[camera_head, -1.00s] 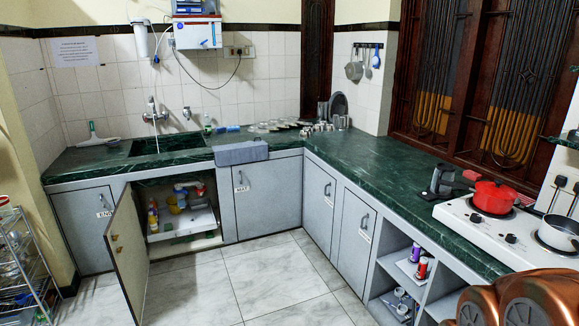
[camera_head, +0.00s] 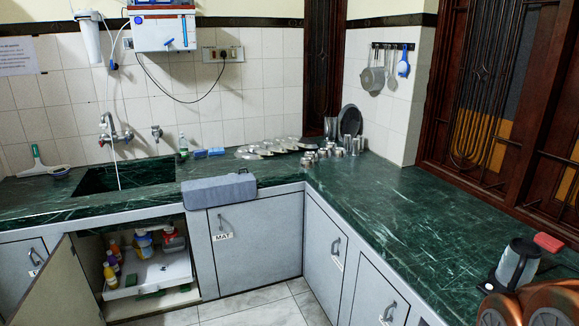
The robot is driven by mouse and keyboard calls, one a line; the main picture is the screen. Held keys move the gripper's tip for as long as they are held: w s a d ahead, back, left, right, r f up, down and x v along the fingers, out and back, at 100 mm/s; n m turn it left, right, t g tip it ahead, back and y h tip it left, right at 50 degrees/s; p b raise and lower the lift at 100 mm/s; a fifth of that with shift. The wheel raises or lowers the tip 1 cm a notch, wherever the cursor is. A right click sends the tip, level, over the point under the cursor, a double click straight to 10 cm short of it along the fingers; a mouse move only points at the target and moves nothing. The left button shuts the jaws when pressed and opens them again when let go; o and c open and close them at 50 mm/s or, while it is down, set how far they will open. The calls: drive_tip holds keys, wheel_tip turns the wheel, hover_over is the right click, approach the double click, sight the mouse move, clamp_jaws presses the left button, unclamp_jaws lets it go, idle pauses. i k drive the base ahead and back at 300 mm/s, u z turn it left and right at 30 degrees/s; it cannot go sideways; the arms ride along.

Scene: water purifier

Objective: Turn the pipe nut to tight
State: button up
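The water purifier (camera_head: 165,32), a white box with a blue lever, is on the tiled wall at the upper left of the head view. A white filter cylinder (camera_head: 90,40) hangs to its left. A thin white tube (camera_head: 115,160) runs down to the sink area past the metal wall tap (camera_head: 108,130). A second small metal tap (camera_head: 157,133) is to its right. I cannot make out the pipe nut or whether it is tight at this distance. My gripper is not in view; only copper-coloured parts of mine show at the lower right.
The dark sink (camera_head: 125,176) is set in the green counter (camera_head: 400,210). A grey case (camera_head: 218,190) lies on the front edge. Below, an open cupboard door (camera_head: 58,290) sticks out beside bottles on a white shelf. A kettle (camera_head: 517,262) stands at right.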

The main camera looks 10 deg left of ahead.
sight(168, 236)
drive_tip(key=u, duration=0.25)
drive_tip(key=i, duration=1.55)
drive_tip(key=u, duration=1.1)
drive_tip(key=i, duration=0.7)
drive_tip(key=u, duration=1.5)
drive_tip(key=i, duration=0.8)
drive_tip(key=u, duration=0.45)
